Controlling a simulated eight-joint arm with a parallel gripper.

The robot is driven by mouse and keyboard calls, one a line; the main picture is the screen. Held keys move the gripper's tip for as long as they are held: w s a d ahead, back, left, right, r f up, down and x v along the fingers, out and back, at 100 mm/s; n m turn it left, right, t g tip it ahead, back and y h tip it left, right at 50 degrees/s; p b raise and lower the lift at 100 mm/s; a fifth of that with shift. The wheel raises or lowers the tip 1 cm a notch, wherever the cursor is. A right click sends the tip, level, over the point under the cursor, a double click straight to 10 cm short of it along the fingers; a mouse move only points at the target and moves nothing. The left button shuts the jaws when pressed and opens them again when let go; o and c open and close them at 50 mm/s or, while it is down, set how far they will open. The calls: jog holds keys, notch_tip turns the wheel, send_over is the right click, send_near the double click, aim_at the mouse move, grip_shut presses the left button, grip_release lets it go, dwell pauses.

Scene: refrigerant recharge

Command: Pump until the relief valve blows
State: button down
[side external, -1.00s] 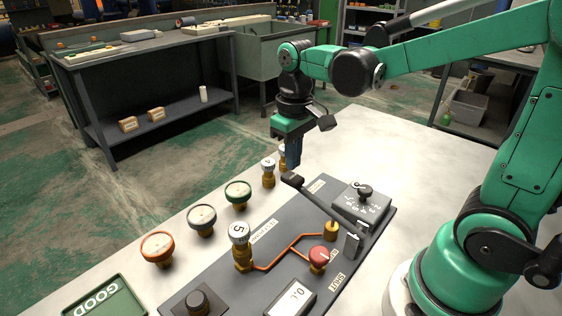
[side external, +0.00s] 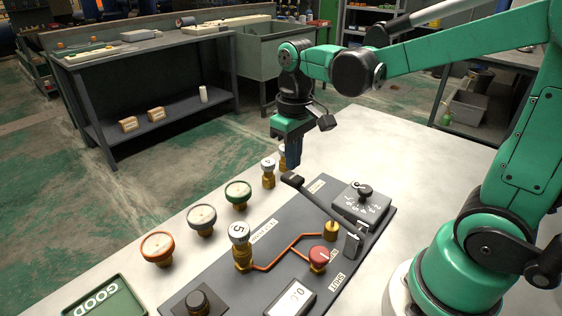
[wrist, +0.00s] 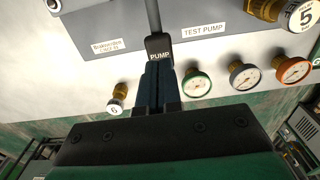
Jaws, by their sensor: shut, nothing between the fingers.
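The pump lever (side external: 318,205) is a grey bar with a black grip, slanting up from its pivot on the dark panel (side external: 215,268). Its grip, labelled PUMP, also shows in the wrist view (wrist: 159,48). My gripper (side external: 292,168) has its blue fingers shut and empty, right at the grip's end; I cannot tell if they touch it. The fingers show just below the grip in the wrist view (wrist: 158,68). A brass valve with a white cap marked 5 (side external: 240,237) stands upright on the panel, joined by orange pipe to a red knob (side external: 318,257).
Green (side external: 238,193), grey (side external: 202,218) and orange (side external: 158,247) gauges stand along the table's edge. Another brass valve (side external: 268,172) stands near my gripper. A dial box (side external: 362,201), digital readout (side external: 291,299), black knob (side external: 198,301) and green GOOD tray (side external: 105,297) are around.

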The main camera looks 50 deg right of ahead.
aim_at(292, 176)
dwell(2.1)
jog(key=shift+f, duration=2.9)
jog(key=shift+r, duration=2.95)
jog(key=shift+w, duration=0.1)
jog(key=shift+r, duration=0.1)
